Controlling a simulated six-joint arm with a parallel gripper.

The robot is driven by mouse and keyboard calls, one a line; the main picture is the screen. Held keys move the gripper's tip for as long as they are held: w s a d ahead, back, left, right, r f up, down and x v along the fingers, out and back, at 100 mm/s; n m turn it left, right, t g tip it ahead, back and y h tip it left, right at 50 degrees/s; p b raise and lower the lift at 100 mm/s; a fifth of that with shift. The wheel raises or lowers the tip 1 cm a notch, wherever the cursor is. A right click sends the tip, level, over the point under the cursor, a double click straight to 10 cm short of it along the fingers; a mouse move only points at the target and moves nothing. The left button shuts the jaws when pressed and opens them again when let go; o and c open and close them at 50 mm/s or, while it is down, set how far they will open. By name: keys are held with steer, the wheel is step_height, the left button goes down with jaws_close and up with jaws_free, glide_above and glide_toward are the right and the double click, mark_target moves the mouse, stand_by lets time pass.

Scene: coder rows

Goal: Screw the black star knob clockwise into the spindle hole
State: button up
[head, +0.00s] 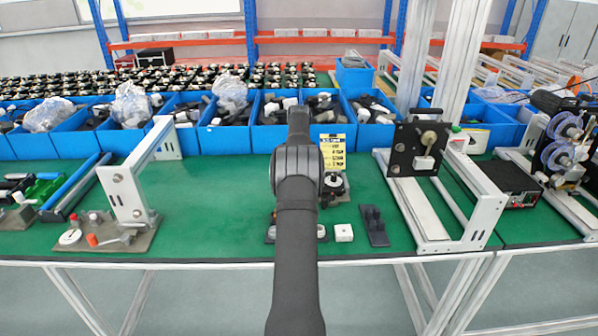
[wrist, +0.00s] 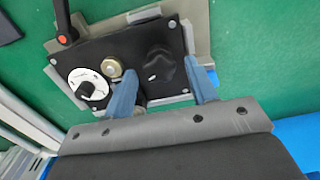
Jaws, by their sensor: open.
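In the wrist view the black star knob (wrist: 160,68) sits at the right part of a black plate (wrist: 150,38). My gripper (wrist: 163,73) is open, with one blue-grey finger on each side of the knob. A gap shows between the knob and the fingers, so I see no grip on it. The spindle hole is not visible; I cannot tell whether it lies under the knob. In the head view my dark arm hides the gripper and the knob.
Blue bins (head: 225,135) line the back of the green table (head: 215,195). A white block (head: 343,233) lies near the front.

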steer(key=n, duration=1.3)
steer(key=shift+n, duration=0.4)
steer(key=n, duration=0.4)
steer(key=c, duration=1.1)
steer(key=m, duration=1.1)
jaws_close()
steer(key=shift+m, duration=0.7)
